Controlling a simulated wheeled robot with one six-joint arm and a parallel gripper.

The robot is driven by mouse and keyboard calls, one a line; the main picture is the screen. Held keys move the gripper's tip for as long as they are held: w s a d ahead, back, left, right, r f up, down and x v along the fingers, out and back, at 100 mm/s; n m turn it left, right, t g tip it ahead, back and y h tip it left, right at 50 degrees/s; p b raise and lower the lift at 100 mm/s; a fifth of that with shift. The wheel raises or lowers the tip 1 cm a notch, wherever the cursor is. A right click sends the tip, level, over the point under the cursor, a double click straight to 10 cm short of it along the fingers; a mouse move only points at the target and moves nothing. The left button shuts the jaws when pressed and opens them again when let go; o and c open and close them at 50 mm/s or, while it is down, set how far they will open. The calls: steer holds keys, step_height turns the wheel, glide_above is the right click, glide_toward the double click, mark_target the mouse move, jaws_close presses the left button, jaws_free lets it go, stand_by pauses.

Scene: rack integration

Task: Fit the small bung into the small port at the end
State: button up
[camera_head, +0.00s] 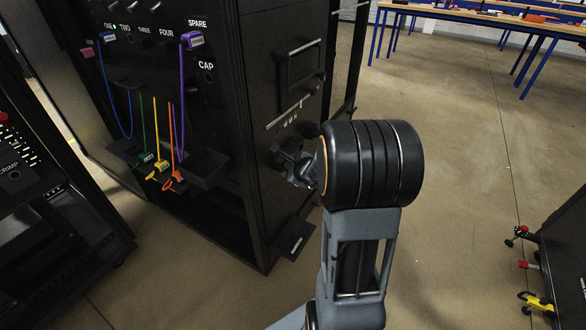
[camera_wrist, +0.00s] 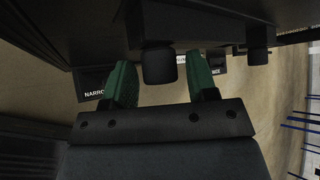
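In the wrist view two green finger pads of my gripper (camera_wrist: 161,88) stand apart. A dark round bung-like piece (camera_wrist: 158,68) sticks out from a black holder between them, and I see no clear contact. A second, slimmer dark piece (camera_wrist: 258,58) sticks out to the right; I cannot tell which is the small bung. In the head view my gripper (camera_head: 284,164) is at the black rack's side panel, and the arm partly hides this spot. A small dark round opening (camera_head: 208,77) sits below the CAP label on the rack front; I cannot tell whether it is the small port.
The black rack (camera_head: 255,215) carries blue, green, yellow, orange and purple cables and a small tray (camera_head: 203,168). A labelled plate (camera_head: 297,240) juts out low beside it. Another black rack (camera_head: 40,200) stands at left. Open floor (camera_head: 470,150) lies to the right.

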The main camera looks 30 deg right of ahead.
steer(key=shift+o, duration=0.9)
steer(key=p+v, duration=0.3)
steer(key=v, duration=1)
steer(key=shift+s+r, duration=0.25)
steer(key=shift+s, duration=0.1)
